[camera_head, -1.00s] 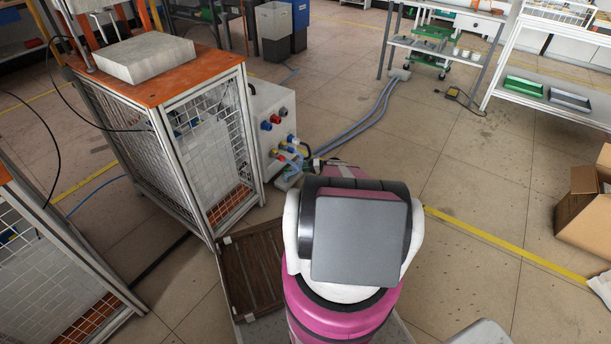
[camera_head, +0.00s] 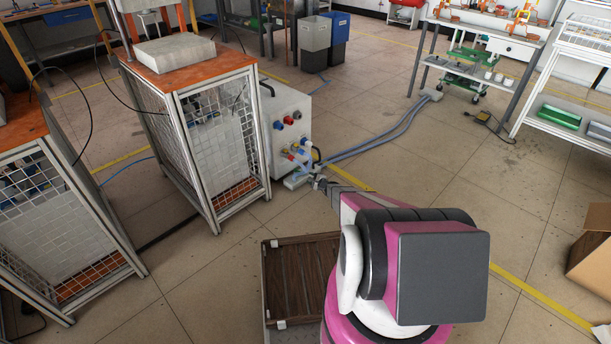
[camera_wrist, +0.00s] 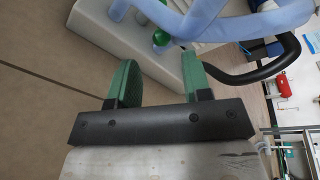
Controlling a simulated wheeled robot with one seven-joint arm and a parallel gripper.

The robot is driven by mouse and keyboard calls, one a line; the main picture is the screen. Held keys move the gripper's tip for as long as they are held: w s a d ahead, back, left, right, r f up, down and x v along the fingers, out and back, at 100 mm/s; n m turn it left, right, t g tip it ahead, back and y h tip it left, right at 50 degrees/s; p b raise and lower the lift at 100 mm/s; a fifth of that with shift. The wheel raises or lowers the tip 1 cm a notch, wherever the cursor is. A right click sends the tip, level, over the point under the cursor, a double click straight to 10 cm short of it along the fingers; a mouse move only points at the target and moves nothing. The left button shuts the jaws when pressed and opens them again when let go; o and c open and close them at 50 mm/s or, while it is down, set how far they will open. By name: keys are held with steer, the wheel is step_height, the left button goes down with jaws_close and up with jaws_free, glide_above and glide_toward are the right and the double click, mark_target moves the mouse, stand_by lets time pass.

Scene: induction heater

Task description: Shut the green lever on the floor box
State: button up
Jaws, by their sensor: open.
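The floor box is a low, pale box (camera_wrist: 118,32) in the wrist view. In the head view it (camera_head: 295,181) lies on the floor at the foot of the white cabinet. A small green part (camera_wrist: 161,37), apparently the lever, shows on it, partly hidden by thick light-blue hoses (camera_wrist: 205,18). My gripper (camera_wrist: 158,78) has two green-padded fingers standing apart with nothing between them. The green part lies just beyond the fingertips, nearer the right finger; I cannot tell whether they touch. In the head view my gripper (camera_head: 318,182) is small, right beside the box.
The white cabinet (camera_head: 292,112) with coloured connectors stands behind the box. A black curved handle or hose (camera_wrist: 262,72) is close to the right finger. Grey-blue hoses (camera_head: 385,135) run back across the floor. A caged stand (camera_head: 215,140) is to the left.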

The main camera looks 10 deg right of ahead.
mark_target(302, 173)
steer(key=x, duration=1)
steer(key=shift+w+a, duration=0.15)
steer(key=shift+w, duration=0.05)
jaws_close()
